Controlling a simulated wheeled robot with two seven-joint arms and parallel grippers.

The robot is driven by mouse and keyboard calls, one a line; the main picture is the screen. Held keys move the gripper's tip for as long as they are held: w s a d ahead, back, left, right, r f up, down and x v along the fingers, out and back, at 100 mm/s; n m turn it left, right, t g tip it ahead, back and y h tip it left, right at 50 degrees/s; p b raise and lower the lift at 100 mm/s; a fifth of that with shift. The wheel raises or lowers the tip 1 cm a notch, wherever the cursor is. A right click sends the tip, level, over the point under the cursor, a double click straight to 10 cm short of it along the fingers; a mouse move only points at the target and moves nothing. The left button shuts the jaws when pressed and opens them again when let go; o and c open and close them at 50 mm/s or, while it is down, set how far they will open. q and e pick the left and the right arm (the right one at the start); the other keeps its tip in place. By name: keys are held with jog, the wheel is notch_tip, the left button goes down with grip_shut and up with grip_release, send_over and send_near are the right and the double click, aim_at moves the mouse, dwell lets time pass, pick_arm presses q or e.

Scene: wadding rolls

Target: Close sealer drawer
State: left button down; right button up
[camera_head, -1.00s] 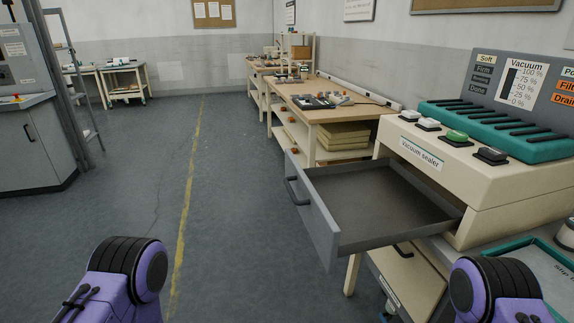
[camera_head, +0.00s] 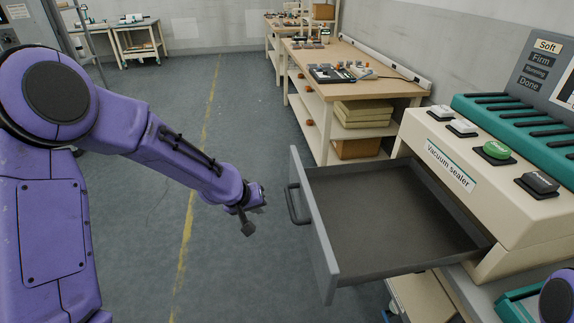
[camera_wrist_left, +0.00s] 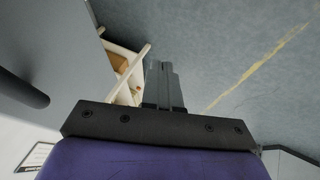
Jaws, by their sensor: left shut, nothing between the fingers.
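The vacuum sealer (camera_head: 470,175) stands at the right with its grey drawer (camera_head: 385,225) pulled out to the left. The drawer looks empty. Its dark handle (camera_head: 294,205) is on the front panel (camera_head: 315,225). My left gripper (camera_head: 248,228) is left of the handle, apart from it, and shut with nothing in it. In the left wrist view, the shut fingers (camera_wrist_left: 165,85) point over the floor, and the drawer front with its dark handle (camera_wrist_left: 25,92) is at the left edge. My right gripper is not in view.
A wooden workbench (camera_head: 350,62) with trays and shelves stands behind the drawer. Green and dark buttons (camera_head: 497,150) sit on the sealer's top. The floor (camera_head: 150,215) left of the drawer is clear, with a yellow line (camera_head: 205,130).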

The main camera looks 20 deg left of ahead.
pick_arm(q)
notch_tip(320, 180, up, 12)
jog(key=w+a+h, duration=0.1)
jog(key=w, duration=0.1)
jog(key=w+d+f+p, duration=0.1)
jog(key=w+d+f, duration=0.3)
jog(key=w+f, duration=0.4)
jog(key=shift+d+m+t+p, duration=0.3)
jog(key=shift+m+p, duration=0.1)
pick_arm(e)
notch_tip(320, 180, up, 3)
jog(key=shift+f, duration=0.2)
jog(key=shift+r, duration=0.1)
